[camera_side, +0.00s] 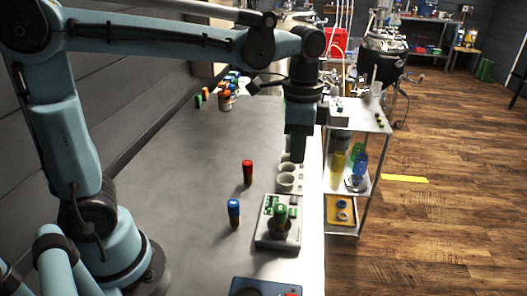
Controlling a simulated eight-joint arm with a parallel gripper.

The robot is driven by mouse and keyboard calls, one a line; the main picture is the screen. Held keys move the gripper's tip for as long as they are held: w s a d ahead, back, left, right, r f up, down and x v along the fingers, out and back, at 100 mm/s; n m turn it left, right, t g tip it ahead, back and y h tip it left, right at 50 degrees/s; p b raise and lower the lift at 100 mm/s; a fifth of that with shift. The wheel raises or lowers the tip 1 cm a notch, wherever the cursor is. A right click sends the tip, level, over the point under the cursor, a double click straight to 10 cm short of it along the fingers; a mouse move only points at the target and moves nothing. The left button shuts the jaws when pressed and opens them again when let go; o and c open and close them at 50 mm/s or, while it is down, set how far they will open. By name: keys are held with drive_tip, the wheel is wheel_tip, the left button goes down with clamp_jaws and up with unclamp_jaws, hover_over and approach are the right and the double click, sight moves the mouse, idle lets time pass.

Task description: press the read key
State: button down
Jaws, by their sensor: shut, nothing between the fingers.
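My gripper (297,157) points straight down over the right edge of the grey table, behind the white cups. It looks shut, with nothing held. A light grey instrument (262,238) sits on the table in front of the cups, nearer the camera. It carries a green-topped dark round part (281,225) and small green patches at its back. A dark blue box (244,286) with a red spot is cut off by the bottom edge. The read key is too small to pick out on either device. My gripper is apart from both.
A red-capped vial (247,172) and a blue-capped vial (234,213) stand left of the instrument. White cups (286,184) line the table's right edge. A metal cart (345,222) with bottles stands to the right. The table's middle left is clear.

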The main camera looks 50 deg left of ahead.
sight(293, 212)
wheel_tip(293, 212, down, 14)
idle(1.0)
drive_tip(key=shift+f, duration=0.95)
drive_tip(key=shift+r, duration=0.1)
wheel_tip(293, 212, up, 9)
idle(0.4)
idle(0.6)
